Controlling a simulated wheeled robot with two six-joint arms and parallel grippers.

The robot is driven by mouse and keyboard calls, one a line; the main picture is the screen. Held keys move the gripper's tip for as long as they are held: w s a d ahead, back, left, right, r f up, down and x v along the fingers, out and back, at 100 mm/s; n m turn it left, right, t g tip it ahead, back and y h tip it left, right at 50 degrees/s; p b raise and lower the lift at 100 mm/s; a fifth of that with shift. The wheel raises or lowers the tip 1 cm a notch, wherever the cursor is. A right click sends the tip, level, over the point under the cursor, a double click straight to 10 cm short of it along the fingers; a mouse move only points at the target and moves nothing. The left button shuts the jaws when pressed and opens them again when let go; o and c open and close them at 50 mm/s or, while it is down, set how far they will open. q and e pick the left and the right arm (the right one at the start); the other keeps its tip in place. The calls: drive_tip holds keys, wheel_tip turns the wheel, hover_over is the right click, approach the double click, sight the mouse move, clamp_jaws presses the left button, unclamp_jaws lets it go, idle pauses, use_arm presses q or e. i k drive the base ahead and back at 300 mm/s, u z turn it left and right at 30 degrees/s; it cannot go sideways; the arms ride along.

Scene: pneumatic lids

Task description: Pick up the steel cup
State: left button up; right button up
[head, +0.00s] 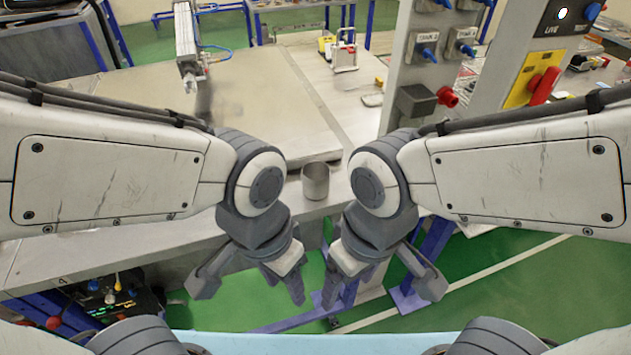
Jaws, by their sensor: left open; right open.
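The steel cup (316,183) is a plain grey metal cup. It stands upright near the front edge of the workbench, between my two arms in the head view. My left gripper (248,290) is open and empty, below and to the left of the cup. My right gripper (384,296) is open and empty, below and to the right of it. Both grippers hang in front of the bench edge, apart from the cup. Nothing covers the cup.
A large flat metal lid or plate (265,110) lies on the bench behind the cup, with a pneumatic cylinder (187,50) above it. A control post (435,60) with blue valves and a red knob stands at the right. A white caddy (344,55) stands further back.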

sight(317, 175)
drive_tip(key=z, duration=0.1)
drive_tip(key=k, duration=1)
drive_tip(key=u, duration=1)
drive_tip(key=i, duration=1.35)
drive_tip(key=z, duration=0.4)
